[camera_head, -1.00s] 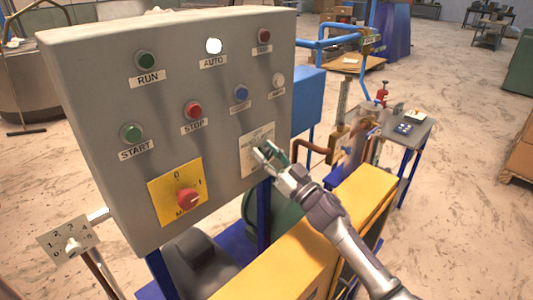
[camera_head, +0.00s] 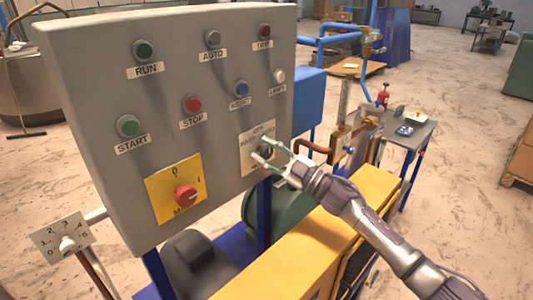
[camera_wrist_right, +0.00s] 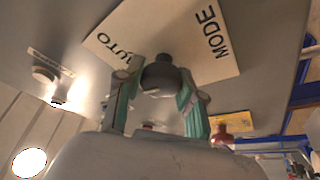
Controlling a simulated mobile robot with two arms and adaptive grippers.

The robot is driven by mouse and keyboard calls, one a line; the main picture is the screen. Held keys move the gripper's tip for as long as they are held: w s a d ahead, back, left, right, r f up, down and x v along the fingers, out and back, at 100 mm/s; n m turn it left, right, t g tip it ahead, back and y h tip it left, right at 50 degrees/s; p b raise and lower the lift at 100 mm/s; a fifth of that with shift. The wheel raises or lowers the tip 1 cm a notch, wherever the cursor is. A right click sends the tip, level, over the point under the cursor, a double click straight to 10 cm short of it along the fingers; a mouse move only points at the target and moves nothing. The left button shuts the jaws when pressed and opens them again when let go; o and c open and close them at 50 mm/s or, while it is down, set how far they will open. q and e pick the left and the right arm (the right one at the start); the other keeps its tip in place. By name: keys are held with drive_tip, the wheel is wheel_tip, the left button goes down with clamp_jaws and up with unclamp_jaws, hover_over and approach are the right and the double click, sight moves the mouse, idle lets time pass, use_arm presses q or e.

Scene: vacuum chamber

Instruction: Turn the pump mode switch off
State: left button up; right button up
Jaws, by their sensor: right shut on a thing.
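The pump mode switch is a dark round knob (camera_wrist_right: 160,75) on a pale label plate (camera_head: 250,134) at the lower right of the grey control panel (camera_head: 110,90). The wrist view shows AUTO and MODE on this plate (camera_wrist_right: 208,48). My right gripper (camera_head: 262,151) is at the knob, coming from the lower right. In the wrist view its two fingers (camera_wrist_right: 160,92) stand on either side of the knob and are shut on it. The fingers partly hide the knob in the head view. The AUTO lamp (camera_head: 212,39) is dark. My left gripper is not in view.
A red rotary switch on a yellow plate (camera_head: 160,199) and several buttons and lamps, such as the red STOP button (camera_head: 191,103), share the panel. A yellow cover (camera_head: 265,271) lies below my right arm. Blue pipes (camera_head: 330,38) run behind, right of the panel.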

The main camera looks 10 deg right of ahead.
drive_tip(key=shift+n, duration=0.7)
drive_tip(key=shift+g, duration=0.4)
drive_tip(key=o, duration=1.1)
drive_tip(key=shift+o, duration=0.2)
drive_tip(key=shift+s+d+f, duration=0.2)
drive_tip(key=shift+d, duration=0.05)
drive_tip(key=v, duration=1.1)
drive_tip(key=shift+d+f, duration=0.1)
drive_tip(key=shift+d, duration=0.05)
